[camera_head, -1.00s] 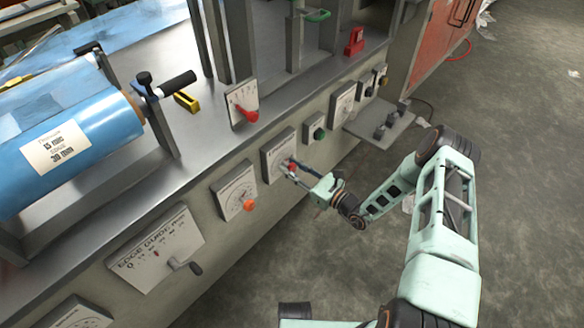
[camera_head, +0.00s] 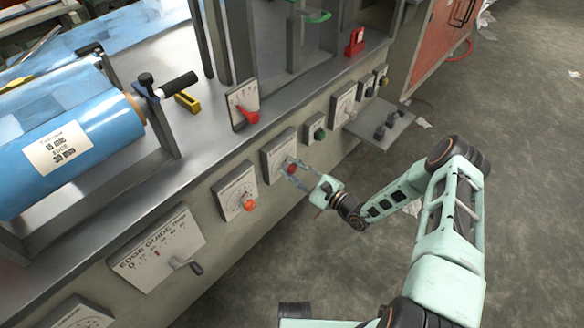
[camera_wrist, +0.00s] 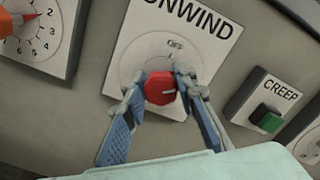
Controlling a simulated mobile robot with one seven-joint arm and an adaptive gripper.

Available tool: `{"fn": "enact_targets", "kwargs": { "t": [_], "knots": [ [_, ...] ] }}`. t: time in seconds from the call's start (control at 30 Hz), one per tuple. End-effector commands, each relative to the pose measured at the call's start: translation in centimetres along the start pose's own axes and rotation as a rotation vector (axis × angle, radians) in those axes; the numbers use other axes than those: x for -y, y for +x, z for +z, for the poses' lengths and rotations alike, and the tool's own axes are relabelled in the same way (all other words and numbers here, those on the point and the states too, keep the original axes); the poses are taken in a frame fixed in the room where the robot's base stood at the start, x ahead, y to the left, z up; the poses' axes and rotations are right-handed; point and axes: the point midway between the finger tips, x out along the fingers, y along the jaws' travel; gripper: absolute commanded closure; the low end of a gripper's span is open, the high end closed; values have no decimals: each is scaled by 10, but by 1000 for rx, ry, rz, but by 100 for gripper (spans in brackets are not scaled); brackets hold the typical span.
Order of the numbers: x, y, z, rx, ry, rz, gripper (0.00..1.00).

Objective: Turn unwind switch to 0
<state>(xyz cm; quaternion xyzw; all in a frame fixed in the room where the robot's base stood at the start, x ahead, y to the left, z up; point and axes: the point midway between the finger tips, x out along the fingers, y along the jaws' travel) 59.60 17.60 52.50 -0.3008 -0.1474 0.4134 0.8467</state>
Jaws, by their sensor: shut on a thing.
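The unwind switch is a red knob (camera_wrist: 160,88) on a white plate (camera_wrist: 200,20) lettered "UNWIND"; OFF is printed above the knob. In the wrist view my gripper (camera_wrist: 158,92) has one blue-padded finger on each side of the knob and is shut on it. The knob's pointer direction is hard to make out. In the head view the knob (camera_head: 291,169) is small, with my gripper (camera_head: 289,171) at it from the lower right.
The floor (camera_head: 520,180) beside the machine is clear apart from some paper scraps.

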Motion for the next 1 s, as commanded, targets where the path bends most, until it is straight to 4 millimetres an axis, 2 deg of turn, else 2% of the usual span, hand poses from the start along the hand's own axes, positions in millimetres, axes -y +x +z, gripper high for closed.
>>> {"fn": "enact_targets", "kwargs": {
  "t": [0.6,1.0],
  "knots": [
    [-2,-1,-1,-4,-573,2,98],
    [-3,-1,-2,-4,-828,2,98]
  ]
}}
